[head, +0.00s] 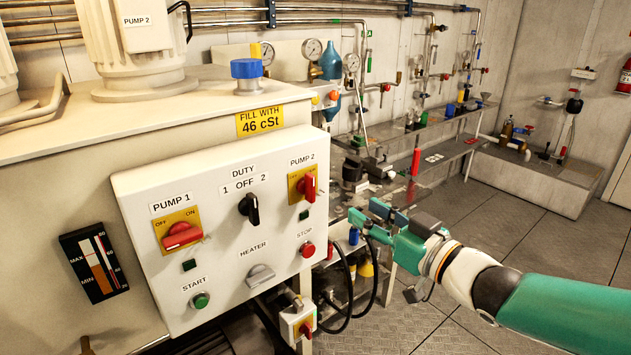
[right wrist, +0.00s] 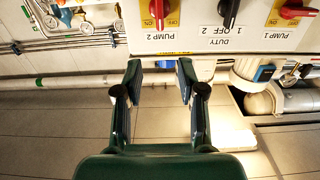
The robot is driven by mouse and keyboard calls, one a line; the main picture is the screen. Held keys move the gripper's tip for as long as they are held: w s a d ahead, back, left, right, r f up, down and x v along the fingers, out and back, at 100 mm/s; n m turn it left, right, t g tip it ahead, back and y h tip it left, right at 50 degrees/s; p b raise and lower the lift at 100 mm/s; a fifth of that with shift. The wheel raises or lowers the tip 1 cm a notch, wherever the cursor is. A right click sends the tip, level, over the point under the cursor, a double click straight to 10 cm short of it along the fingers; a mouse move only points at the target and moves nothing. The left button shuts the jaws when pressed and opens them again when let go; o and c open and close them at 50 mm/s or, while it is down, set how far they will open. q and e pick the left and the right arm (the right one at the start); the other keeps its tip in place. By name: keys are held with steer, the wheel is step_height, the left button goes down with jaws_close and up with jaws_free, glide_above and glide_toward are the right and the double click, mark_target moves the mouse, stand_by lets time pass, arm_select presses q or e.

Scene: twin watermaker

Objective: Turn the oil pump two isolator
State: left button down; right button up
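The pump 2 isolator (head: 308,187) is a red rotary handle on a yellow plate, at the upper right of the white control panel (head: 225,255). Its handle stands roughly upright. In the right wrist view the same isolator (right wrist: 159,9) shows upside down at the top, cut by the frame edge. My right gripper (head: 368,214) is to the right of the panel, apart from the isolator. Its fingers are open with nothing between them, also in the right wrist view (right wrist: 159,75). My left gripper is not in view.
The pump 1 isolator (head: 181,235) has its red handle lying near horizontal. A black duty selector (head: 249,208), a red stop button (head: 307,250) and a grey heater knob (head: 260,276) share the panel. Black hoses (head: 347,290) hang right of it. Open floor (head: 540,240) lies further right.

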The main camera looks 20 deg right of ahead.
mark_target(314, 180)
steer(key=p+x, duration=0.2)
steer(key=x, duration=1.3)
steer(key=shift+w+a+f, duration=0.1)
steer(key=shift+w+f, duration=0.05)
steer(key=shift+w, duration=0.05)
jaws_close()
